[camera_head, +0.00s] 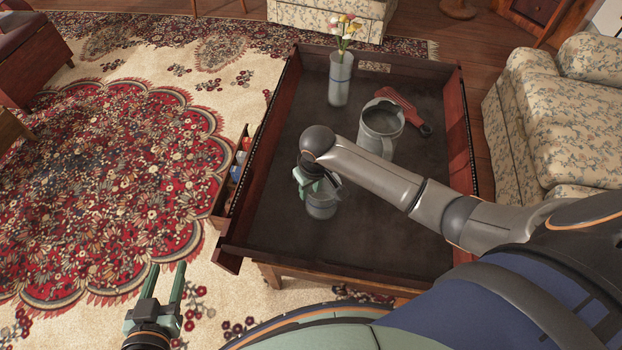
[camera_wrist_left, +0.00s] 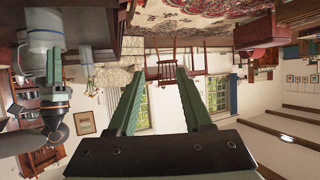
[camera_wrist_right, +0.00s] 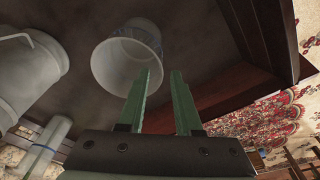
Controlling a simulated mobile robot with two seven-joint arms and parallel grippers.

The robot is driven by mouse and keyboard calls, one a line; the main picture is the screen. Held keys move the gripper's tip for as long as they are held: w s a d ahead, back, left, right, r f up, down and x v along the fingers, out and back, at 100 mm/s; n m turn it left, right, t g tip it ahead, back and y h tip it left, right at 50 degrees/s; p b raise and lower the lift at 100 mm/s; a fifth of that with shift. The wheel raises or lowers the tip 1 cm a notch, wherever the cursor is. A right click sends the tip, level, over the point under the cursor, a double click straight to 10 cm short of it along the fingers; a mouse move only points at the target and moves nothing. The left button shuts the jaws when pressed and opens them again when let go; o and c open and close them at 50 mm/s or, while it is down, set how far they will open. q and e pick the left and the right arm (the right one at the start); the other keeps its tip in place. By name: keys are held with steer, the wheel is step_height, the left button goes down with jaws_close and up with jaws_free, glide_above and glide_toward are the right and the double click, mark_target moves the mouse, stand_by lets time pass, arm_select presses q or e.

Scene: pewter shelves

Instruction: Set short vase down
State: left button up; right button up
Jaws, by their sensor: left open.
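The short vase (camera_head: 321,206) is a small pale, translucent cup on the dark tabletop, below my right gripper (camera_head: 316,183) in the head view. In the right wrist view the vase (camera_wrist_right: 128,62) shows its open mouth, and one finger overlaps its edge.
The table (camera_head: 262,222) has raised wooden edges. A grey pitcher (camera_head: 380,132), a red-handled object (camera_head: 405,110) and a tall vase with flowers (camera_head: 340,80) stand or lie farther back. A floral sofa (camera_head: 560,110) is at the right. The tabletop left of the short vase is clear.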

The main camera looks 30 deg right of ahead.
steer(key=r, duration=0.2)
steer(key=r+p, duration=0.1)
steer(key=shift+s, duration=0.25)
steer(key=s+a+f+n+t+y, duration=0.1)
steer(key=s+a+f+t+y, duration=0.25)
steer(key=s+a, duration=0.35)
arm_select(q)
steer(key=s+f+g, duration=0.3)
steer(key=s+f, duration=0.1)
steer(key=f, duration=0.2)
steer(key=shift+s+d+n, duration=0.15)
steer(key=shift+s+n, duration=0.1)
steer(key=shift+n, duration=0.05)
arm_select(e)
steer(key=s+d+r+t, duration=0.2)
steer(key=s+r+t, duration=0.1)
steer(key=s, duration=0.3)
steer(key=shift+s+r+t, duration=0.15)
steer(key=shift+s+t, duration=0.25)
steer(key=shift+t, duration=0.05)
